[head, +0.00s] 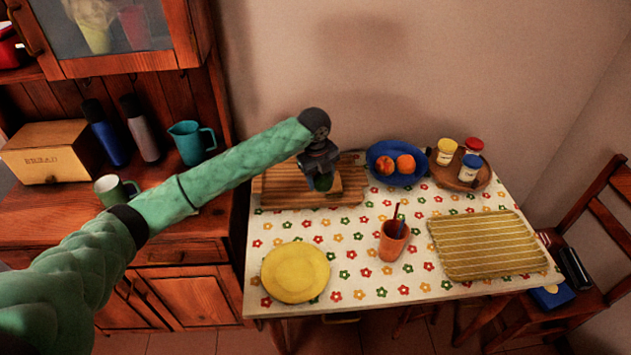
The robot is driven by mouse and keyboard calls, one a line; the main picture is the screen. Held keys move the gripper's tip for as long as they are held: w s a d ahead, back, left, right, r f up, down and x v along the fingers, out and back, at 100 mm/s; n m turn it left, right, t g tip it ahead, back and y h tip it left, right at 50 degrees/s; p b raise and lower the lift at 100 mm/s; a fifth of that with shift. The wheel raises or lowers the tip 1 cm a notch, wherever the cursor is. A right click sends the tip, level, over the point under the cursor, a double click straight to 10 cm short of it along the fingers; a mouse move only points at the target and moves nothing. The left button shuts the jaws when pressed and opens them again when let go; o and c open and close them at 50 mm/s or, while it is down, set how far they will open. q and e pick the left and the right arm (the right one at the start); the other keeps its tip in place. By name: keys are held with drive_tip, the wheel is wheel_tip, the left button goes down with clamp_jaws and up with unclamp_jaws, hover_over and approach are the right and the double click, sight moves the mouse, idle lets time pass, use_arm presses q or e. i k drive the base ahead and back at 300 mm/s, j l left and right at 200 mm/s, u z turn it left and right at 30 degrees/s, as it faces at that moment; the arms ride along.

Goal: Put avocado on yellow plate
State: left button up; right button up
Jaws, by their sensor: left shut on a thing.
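The yellow plate (295,272) lies empty at the front left of the table. The green avocado (323,183) is at the back left, over the wooden cutting board (278,188). My left gripper (322,178) points down there and is shut on the avocado, which it partly hides. I cannot tell whether the avocado touches the board. My right gripper is not in view.
A blue plate with fruit (397,178) stands right of the gripper, and a round tray with jars (460,178) beyond it. An orange cup (393,243) stands right of the yellow plate. A striped yellow mat (485,245) lies at right. Flowered tablecloth between board and plate is clear.

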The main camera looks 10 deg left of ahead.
sight(283, 287)
drive_tip(key=k, duration=0.9)
